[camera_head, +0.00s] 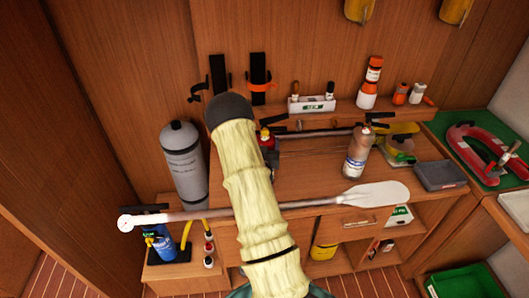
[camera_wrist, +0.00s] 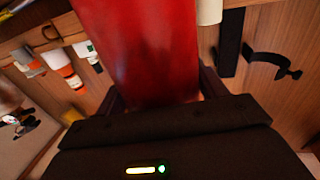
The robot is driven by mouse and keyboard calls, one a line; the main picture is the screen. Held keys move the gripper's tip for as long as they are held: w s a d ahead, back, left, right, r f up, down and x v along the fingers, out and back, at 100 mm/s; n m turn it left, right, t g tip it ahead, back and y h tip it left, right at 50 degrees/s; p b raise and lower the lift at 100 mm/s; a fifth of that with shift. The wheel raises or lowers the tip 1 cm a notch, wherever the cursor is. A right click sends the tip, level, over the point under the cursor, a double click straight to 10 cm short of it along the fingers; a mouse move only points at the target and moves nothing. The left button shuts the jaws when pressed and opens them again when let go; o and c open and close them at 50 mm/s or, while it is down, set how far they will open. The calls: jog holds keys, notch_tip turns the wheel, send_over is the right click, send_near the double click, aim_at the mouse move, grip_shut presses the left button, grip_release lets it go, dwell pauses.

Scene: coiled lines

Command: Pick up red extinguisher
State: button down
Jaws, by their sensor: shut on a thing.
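The red extinguisher (camera_wrist: 150,45) fills the top middle of the wrist view as a smooth red cylinder. My gripper (camera_wrist: 162,92) is shut on it, with one dark finger at each side of the red body. In the head view my sleeved arm hides my gripper and most of the extinguisher. Only a small red part with a dark top (camera_head: 267,141) shows just right of the arm, above the wooden worktop. The extinguisher's base and any contact with the worktop are hidden.
A grey cylinder (camera_head: 183,165) stands left of my arm. A paddle (camera_head: 376,195) lies across the worktop's front. A shelf behind holds a white box (camera_head: 311,105) and orange-white bottles (camera_head: 369,84). Black wall brackets (camera_head: 259,73) are above.

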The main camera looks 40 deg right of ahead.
aim_at(264, 119)
jog(key=shift+r, duration=0.3)
notch_tip(264, 119, up, 9)
jog(key=b, duration=0.2)
jog(key=shift+r+b, duration=0.15)
jog(key=shift+b, duration=0.15)
jog(key=shift+r, duration=0.4)
